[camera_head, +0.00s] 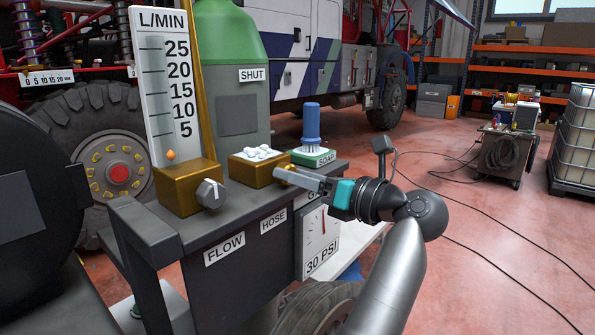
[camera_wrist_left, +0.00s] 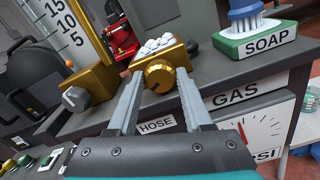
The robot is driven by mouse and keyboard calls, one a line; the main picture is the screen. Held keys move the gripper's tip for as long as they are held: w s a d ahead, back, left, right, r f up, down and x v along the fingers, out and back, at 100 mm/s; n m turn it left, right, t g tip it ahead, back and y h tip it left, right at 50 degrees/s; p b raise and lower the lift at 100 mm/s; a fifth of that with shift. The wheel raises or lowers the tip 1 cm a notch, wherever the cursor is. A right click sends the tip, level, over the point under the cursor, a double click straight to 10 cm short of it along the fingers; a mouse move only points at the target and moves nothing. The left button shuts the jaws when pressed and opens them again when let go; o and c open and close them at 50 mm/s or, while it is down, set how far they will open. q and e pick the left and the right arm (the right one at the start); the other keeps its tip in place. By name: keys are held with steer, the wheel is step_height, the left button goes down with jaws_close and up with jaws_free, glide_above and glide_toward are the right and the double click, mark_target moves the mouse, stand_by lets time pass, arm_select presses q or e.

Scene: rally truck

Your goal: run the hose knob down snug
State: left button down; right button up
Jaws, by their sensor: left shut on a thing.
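The hose knob (camera_wrist_left: 160,75) is a round gold knob with a dark mark, on the front of a gold block (camera_head: 257,168) above the HOSE label (camera_head: 273,219). In the left wrist view the fingers of my left gripper (camera_head: 283,175) lie on either side of the knob, shut on it. In the head view the fingers cover most of the knob, so its thread and the gap behind it are hidden. White rounded pieces (camera_wrist_left: 162,45) fill the top of the block. My right gripper is not in view.
Left of the block stands the flow meter's gold base (camera_head: 186,188) with a grey knob (camera_head: 211,193). To the right are the green soap tray (camera_head: 313,157) and blue brush (camera_head: 311,125). A green bottle (camera_head: 232,70) stands behind. The pressure gauge (camera_head: 318,243) is below.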

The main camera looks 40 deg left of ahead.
arm_select(q)
steer(key=shift+m+p, duration=0.55)
steer(key=shift+m, duration=0.25)
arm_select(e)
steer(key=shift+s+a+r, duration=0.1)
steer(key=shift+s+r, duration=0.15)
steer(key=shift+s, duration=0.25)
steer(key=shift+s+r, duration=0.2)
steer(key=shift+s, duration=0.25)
arm_select(q)
steer(key=shift+c, duration=1.5)
jaws_free()
